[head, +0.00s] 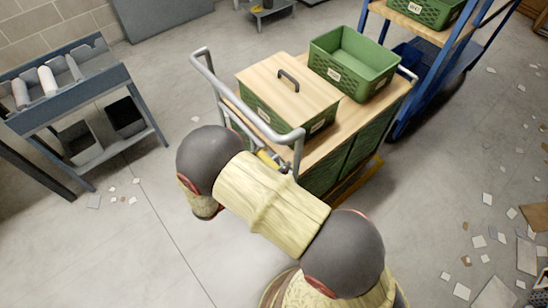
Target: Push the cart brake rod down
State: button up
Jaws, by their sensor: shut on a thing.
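The cart (358,120) stands in the middle, with a wooden deck, green lower crates and a grey tubular push handle (208,72) at its left end. A small yellow and grey part (266,157), probably the brake rod, shows low beside the handle's near post. Its lower part is hidden behind my arm, so I cannot tell its angle. My arm crosses the lower middle and bends in front of the cart's handle end. My gripper is not visible; my own arm appears to cover it.
On the deck are a wood-lidded green crate (262,110) and an open green crate (327,80). A blue rack (402,106) stands close behind right. A grey workbench (78,92) is at left. Paper scraps (480,241) litter the right floor; the floor left of the cart is mostly clear.

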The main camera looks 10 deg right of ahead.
jog(key=shift+f+b, duration=0.45)
jog(key=shift+f, duration=2.25)
jog(key=shift+c, duration=0.5)
jog(key=o, duration=1.4)
jog(key=shift+w+f, duration=0.1)
jog(key=shift+o, duration=1)
jog(key=v, duration=1.2)
